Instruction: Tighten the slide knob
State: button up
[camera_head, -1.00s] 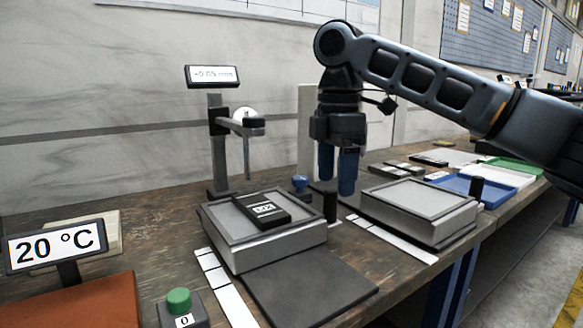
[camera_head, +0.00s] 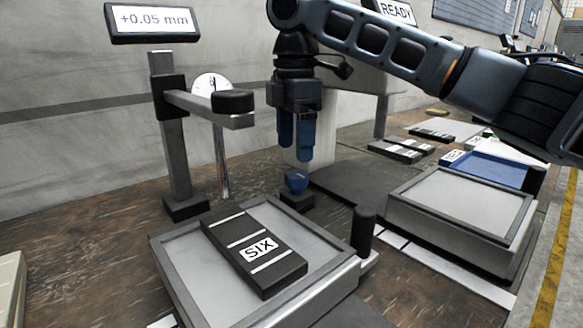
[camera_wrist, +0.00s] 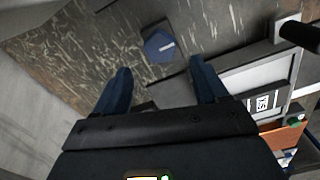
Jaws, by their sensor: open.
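A blue knob (camera_head: 297,182) with a dark base stands on the bench behind the near tray; I take it for the slide knob. In the wrist view the blue knob (camera_wrist: 158,45) looks faceted, with a pale mark on top. My gripper (camera_head: 295,155) points down above it, with its blue fingers apart and empty. The wrist view also shows the open gripper (camera_wrist: 161,70), with the knob framed beyond and between the fingertips and not gripped.
A gauge stand (camera_head: 172,130) with a +0.05 mm display (camera_head: 152,20) rises at left. The near tray (camera_head: 180,275) holds a black block (camera_head: 257,247) labelled SIX. A black post (camera_head: 363,230) stands at its right corner. Another grey platform (camera_head: 460,210) is at right.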

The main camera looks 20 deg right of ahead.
aim_at(295, 174)
notch_tip(295, 174, down, 6)
jog(key=shift+f+b, duration=0.1)
jog(key=shift+b, duration=0.45)
jog(key=c, duration=1.1)
